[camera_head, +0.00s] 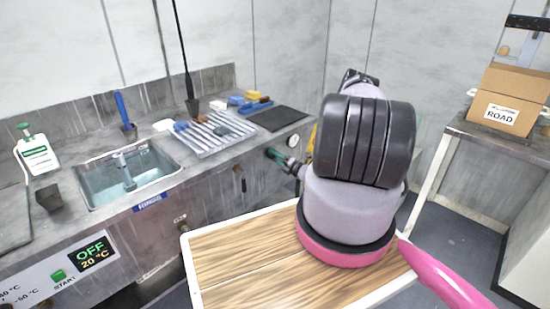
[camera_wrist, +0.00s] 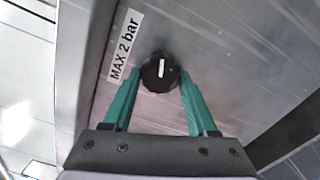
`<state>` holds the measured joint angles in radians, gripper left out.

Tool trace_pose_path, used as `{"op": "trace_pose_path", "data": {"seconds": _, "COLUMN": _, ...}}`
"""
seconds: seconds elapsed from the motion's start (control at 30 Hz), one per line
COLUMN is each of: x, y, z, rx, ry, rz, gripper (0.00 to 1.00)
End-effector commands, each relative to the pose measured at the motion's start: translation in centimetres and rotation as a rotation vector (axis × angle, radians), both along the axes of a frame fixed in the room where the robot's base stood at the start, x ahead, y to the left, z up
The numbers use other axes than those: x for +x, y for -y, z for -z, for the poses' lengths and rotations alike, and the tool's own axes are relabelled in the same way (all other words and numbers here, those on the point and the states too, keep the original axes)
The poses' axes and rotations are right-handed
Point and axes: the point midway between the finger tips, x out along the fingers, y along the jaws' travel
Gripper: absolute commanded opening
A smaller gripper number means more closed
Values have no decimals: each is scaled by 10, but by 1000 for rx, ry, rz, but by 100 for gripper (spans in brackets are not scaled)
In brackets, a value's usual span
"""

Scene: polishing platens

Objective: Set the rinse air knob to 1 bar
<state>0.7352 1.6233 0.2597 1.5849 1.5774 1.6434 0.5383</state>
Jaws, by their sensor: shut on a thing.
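The rinse air knob (camera_wrist: 158,73) is black and round with a white pointer line. It sits on a grey metal panel beside a label (camera_wrist: 124,46) reading "MAX 2 bar". In the wrist view its pointer line stands close to upright in the picture. My gripper (camera_wrist: 158,82) has green fingers, one on each side of the knob, shut on it. In the head view my gripper (camera_head: 275,154) reaches the front of the counter below a round gauge (camera_head: 293,141). The gauge's reading is too small to tell. The knob itself is hidden in the head view.
A wood-topped table (camera_head: 232,250) stands close in front, under my arm. The steel counter (camera_head: 225,165) holds a sink (camera_head: 130,172), a slatted rack (camera_head: 212,130) and a dark mat (camera_head: 278,118). A cardboard box (camera_head: 510,97) sits on a bench at the right.

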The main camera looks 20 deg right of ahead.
Motion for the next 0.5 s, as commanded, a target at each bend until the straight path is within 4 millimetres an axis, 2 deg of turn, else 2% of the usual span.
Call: {"op": "trace_pose_path", "data": {"seconds": 0.5, "x": -1, "y": 1, "z": 3, "rx": -433, "ry": 153, "rz": -1, "gripper": 3}}
